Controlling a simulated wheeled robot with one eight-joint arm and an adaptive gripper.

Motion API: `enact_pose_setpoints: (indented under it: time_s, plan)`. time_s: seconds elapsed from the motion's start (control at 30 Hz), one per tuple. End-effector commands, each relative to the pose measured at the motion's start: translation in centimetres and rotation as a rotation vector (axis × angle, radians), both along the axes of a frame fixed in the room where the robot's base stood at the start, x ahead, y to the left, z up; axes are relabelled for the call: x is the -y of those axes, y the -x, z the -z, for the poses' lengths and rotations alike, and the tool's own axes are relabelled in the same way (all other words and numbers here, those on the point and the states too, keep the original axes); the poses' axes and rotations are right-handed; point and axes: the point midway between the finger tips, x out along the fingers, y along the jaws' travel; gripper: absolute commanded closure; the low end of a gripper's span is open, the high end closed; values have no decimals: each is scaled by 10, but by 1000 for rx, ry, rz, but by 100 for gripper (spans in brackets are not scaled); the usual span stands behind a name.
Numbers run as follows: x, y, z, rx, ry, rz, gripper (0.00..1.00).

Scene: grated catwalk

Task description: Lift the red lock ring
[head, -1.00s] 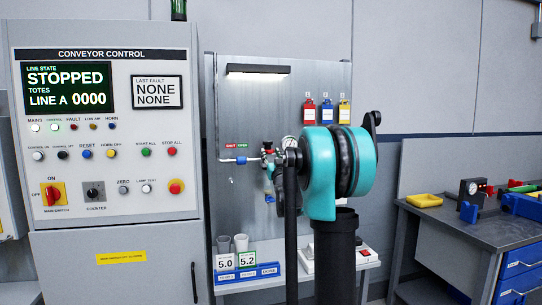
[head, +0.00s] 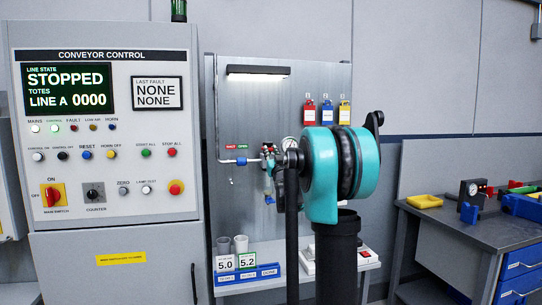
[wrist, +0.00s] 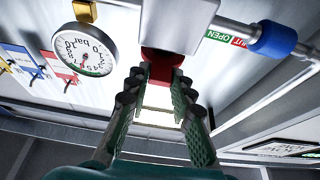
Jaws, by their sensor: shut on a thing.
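The red lock ring (wrist: 161,68) shows in the wrist view at the end of a pale metal block on the pipe fitting. My gripper (wrist: 160,82) has its two green-padded fingers on either side of the red ring and is shut on it. The ring still sits against the block; whether there is any gap between them I cannot tell. In the head view the pipe fitting (head: 268,158) is small, with a bit of red near its top, and my teal arm joint partly covers that area.
A round pressure gauge (wrist: 83,49) is close to the left of the fingers in the wrist view. A pipe with a blue collar (wrist: 272,39) runs at the right. Red, blue and yellow tags (head: 327,112) hang on the panel. A shelf with cups (head: 241,244) is below.

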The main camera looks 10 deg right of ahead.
Motion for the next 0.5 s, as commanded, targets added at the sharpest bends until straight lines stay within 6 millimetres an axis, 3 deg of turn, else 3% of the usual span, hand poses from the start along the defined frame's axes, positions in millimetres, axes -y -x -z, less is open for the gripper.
enact_pose_setpoints:
  time_s: [0.13,0.17,0.3,0.5]
  plan:
    - [0,0,-2,6,-1,-1,100]
    - [0,0,-2,6,-1,-1,75]
    - [0,0,-2,5,-1,-1,58]
    - [0,0,-2,4,-1,-1,57]
